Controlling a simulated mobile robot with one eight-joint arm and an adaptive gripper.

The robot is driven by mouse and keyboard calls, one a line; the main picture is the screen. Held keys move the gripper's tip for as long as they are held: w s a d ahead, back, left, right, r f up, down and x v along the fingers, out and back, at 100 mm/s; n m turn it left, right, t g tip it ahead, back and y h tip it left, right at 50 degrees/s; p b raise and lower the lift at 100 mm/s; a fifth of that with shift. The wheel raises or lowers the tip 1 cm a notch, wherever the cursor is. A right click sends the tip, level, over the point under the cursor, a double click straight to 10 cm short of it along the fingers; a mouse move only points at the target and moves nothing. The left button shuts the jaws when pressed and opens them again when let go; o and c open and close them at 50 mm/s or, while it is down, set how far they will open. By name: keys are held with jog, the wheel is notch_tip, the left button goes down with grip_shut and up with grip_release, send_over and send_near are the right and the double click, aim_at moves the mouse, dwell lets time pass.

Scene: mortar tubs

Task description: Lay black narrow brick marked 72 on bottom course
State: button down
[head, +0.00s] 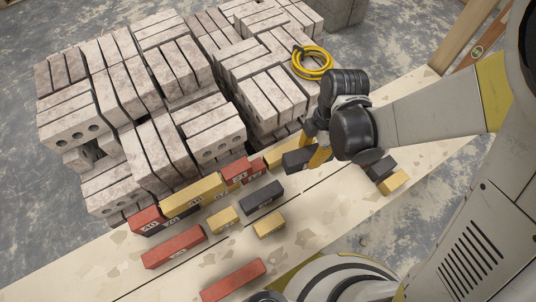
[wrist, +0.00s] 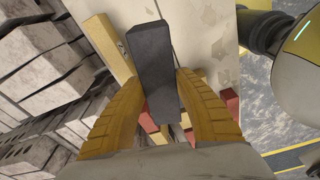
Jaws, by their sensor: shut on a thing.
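My gripper (head: 312,158) is shut on a black narrow brick (head: 296,160), held near the right end of the row of bricks. In the wrist view the black brick (wrist: 152,50) lies lengthwise between the two yellow fingers (wrist: 160,100). No number on it is readable. The bottom course (head: 160,226) runs along the back of the pale board, with a red brick marked 40 at its left end and dark brick beside it. Yellow bricks (head: 200,190) and red bricks (head: 236,172) lie on or along it. A yellow brick (wrist: 108,45) shows left of the held brick in the wrist view.
Loose bricks lie in front of the row: black (head: 262,196), yellow (head: 223,220), yellow (head: 268,224), red (head: 173,246) and red (head: 233,280). A black brick (head: 381,168) and yellow brick (head: 394,182) lie at right. Stacked grey blocks (head: 150,90) and a yellow hose (head: 312,62) stand behind.

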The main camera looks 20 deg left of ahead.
jog(key=shift+s+a+f+n, duration=0.3)
jog(key=shift+s+a+n, duration=0.45)
jog(key=shift+n, duration=0.25)
jog(key=w+a+f+b, duration=0.1)
jog(key=a+f, duration=0.1)
jog(key=a, duration=0.1)
jog(key=w+a+f+b, duration=0.2)
jog(key=a, duration=0.2)
jog(key=w+a+f+b, duration=0.1)
jog(key=a+f, duration=0.2)
jog(key=shift+w+a, duration=0.25)
jog(key=shift+f+b, duration=1.25)
jog(key=shift+f, duration=0.7)
jog(key=shift+f, duration=0.15)
jog(key=c, duration=1)
grip_release()
jog(key=shift+o, duration=0.2)
